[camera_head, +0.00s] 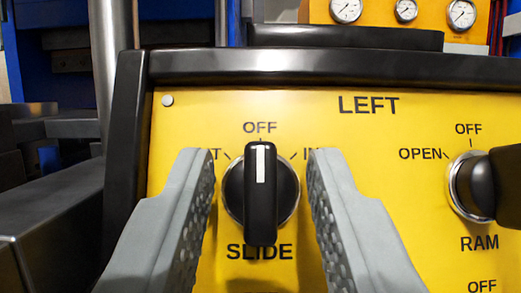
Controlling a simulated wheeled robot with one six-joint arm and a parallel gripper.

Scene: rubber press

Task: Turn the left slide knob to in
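The left slide knob (261,195) is a black rotary knob with a white line on its grip, on the yellow panel marked LEFT. Its white line points straight up at OFF. The SLIDE label is below it, and the IN label to its upper right is partly hidden by my right finger. The label to its upper left is mostly hidden by my left finger, with only a T showing. My gripper (260,165) is open, with one grey finger on each side of the knob. Gaps show between both fingers and the knob's grip.
The RAM knob (473,187) stands out from the panel at the right, near my right finger. A black frame (330,66) borders the yellow panel (400,125). Pressure gauges (405,10) are at the top. A metal post (107,50) and dark machine parts are at the left.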

